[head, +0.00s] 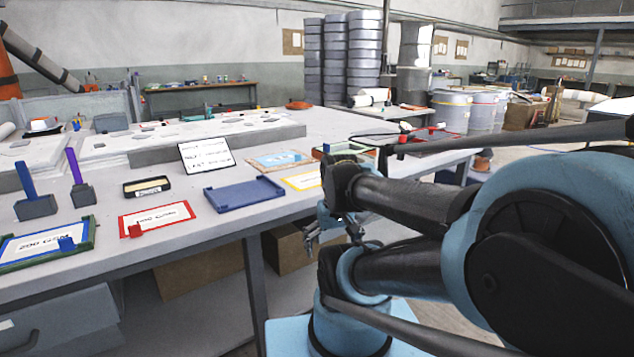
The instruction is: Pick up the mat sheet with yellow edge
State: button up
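The mat sheet with yellow edge (300,182) lies flat on the grey table, to the right of a blue tray. Its right part is hidden behind my arm. My gripper (325,236) hangs in front of the table's front edge, below and nearer than the yellow-edged sheet. It is apart from the sheet, and I see nothing held in it. Its fingers are small and partly covered by my arm, so their opening is unclear.
The blue tray (244,195) and a red-edged sheet (160,217) lie to the left. A blue-edged sheet (40,247) sits in a green frame. A sign (206,155), a black box (147,189) and two upright-handled tools stand behind. Cardboard boxes sit beneath the table.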

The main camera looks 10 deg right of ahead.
aim_at(306, 181)
jog(key=k, duration=1)
jog(key=z, duration=0.9)
jog(key=i, duration=0.85)
jog(key=u, duration=0.55)
